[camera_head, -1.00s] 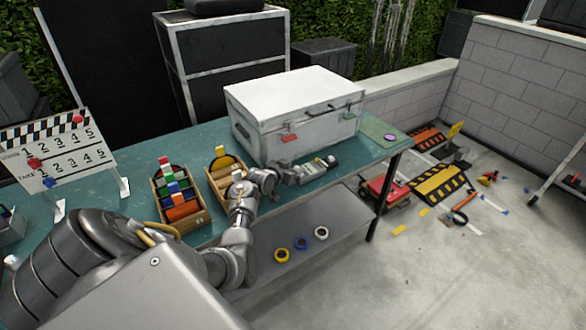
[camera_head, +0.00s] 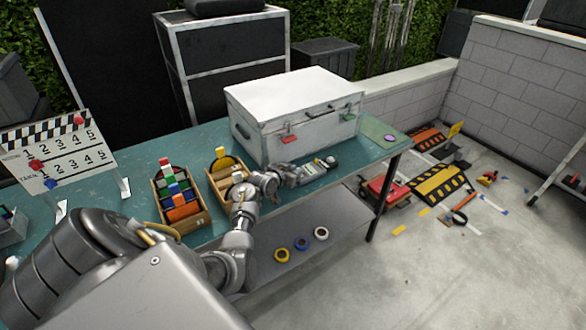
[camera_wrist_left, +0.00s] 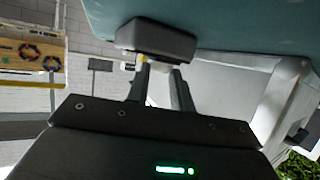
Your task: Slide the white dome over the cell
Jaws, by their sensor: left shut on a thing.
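A small grey light meter (camera_head: 316,167) with a pale face lies along the front edge of the table, in front of the white case. A small pale rounded part, perhaps the white dome (camera_head: 331,160), shows at its right end; dome and cell are too small to tell apart. My left gripper (camera_head: 297,173) is at the meter's left end. In the left wrist view its fingers (camera_wrist_left: 160,70) are shut on a part at the dark grey block (camera_wrist_left: 155,38), likely the meter. The gripped part is mostly hidden. My right gripper is not in view.
The white case (camera_head: 295,110) stands close behind the meter. Two wooden trays (camera_head: 205,215) (camera_head: 215,163) with colored blocks are to the left. A green mat (camera_head: 378,130) with a purple disc lies right. Tape rolls (camera_head: 302,243) rest on the lower shelf (camera_head: 330,255).

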